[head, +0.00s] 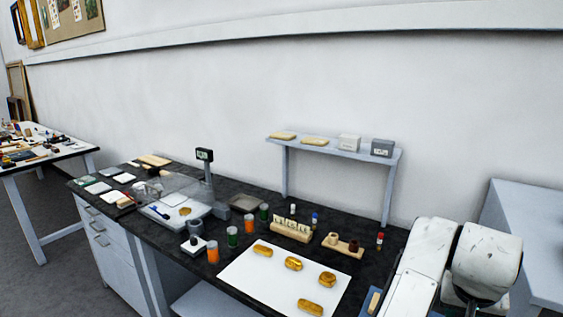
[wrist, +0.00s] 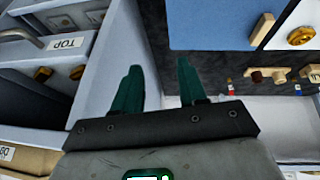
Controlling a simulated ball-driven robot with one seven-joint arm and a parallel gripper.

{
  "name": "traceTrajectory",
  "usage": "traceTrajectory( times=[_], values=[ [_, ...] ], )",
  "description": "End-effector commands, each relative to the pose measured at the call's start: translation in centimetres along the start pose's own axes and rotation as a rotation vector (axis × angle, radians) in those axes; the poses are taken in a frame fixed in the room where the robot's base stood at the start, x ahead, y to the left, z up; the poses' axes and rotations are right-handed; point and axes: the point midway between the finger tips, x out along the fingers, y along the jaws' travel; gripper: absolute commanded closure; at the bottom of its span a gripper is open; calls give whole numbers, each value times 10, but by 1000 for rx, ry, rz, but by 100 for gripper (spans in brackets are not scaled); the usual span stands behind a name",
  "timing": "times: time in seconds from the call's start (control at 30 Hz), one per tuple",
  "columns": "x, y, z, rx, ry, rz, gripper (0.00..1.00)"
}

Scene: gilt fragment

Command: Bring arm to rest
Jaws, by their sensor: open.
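My gripper (wrist: 162,85) shows in the wrist view, with its two green fingers apart and nothing between them. It is in free space beside the bench, with a pale cabinet side behind the fingers. In the head view, my white arm (head: 430,265) is folded at the lower right, and the gripper itself is not seen there. The dark bench top (head: 130,212) runs across the middle of the head view.
A white sheet (head: 240,282) with several gilt pieces (head: 293,263) lies at the bench's near right.

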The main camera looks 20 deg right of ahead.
Motion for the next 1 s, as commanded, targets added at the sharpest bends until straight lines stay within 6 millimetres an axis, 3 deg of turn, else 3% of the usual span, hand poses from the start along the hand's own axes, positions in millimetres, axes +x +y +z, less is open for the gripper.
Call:
traceTrajectory(
  times=[0.1,0.27,0.47,0.67,0.8,1.0],
  values=[
    [10,12,-2,-72,76,40,58],
    [25,14,8,-198,144,51,58],
    [54,5,49,-381,150,19,58],
    [86,-6,127,-559,66,-65,58],
    [103,-11,200,-664,-40,-155,58],
    [108,-14,294,-747,-192,-277,58]
  ],
)
